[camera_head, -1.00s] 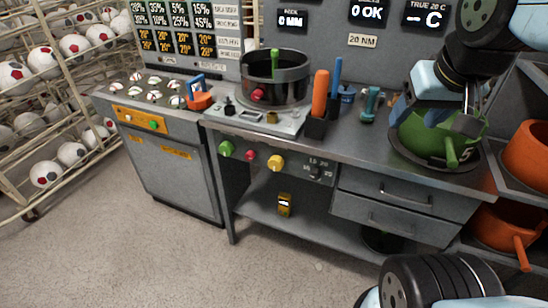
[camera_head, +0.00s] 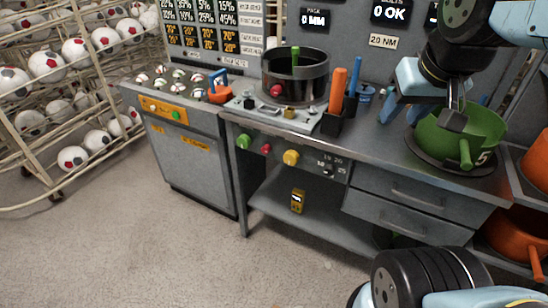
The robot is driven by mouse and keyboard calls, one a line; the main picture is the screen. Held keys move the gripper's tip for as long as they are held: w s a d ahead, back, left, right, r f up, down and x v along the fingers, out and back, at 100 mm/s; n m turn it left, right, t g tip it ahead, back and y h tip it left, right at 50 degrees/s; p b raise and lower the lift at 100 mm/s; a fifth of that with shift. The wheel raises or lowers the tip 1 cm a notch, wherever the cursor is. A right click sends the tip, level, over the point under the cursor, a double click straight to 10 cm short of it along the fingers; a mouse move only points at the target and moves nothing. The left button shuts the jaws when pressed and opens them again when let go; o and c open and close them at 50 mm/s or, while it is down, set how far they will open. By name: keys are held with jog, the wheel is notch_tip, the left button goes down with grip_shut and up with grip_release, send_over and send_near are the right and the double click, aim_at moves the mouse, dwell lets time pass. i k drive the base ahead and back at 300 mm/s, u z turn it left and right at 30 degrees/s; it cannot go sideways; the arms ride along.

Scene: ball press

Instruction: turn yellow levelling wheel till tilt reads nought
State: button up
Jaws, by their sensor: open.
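The yellow wheel (camera_head: 291,157) is a round knob on the front edge of the grey bench, right of a red knob (camera_head: 266,149) and a green knob (camera_head: 243,141). My gripper (camera_head: 453,119) is open, at the right of the view, in front of a green bowl (camera_head: 478,121) and well right of the yellow wheel. Nothing touches the wheel. The displays above the bench read 0 MM (camera_head: 314,19) and 0 OK (camera_head: 391,12). I cannot make out a tilt reading.
A dark pot (camera_head: 297,82) stands on a grey plate on the bench. A black holder (camera_head: 339,123) with an orange handle is right of it. A yellow device (camera_head: 297,201) is on the lower shelf. A ball rack (camera_head: 45,130) stands at left. Floor in front is clear.

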aim_at(291, 156)
jog(key=u, duration=0.65)
jog(key=k, duration=0.7)
jog(key=z, duration=0.9)
jog(key=i, duration=1)
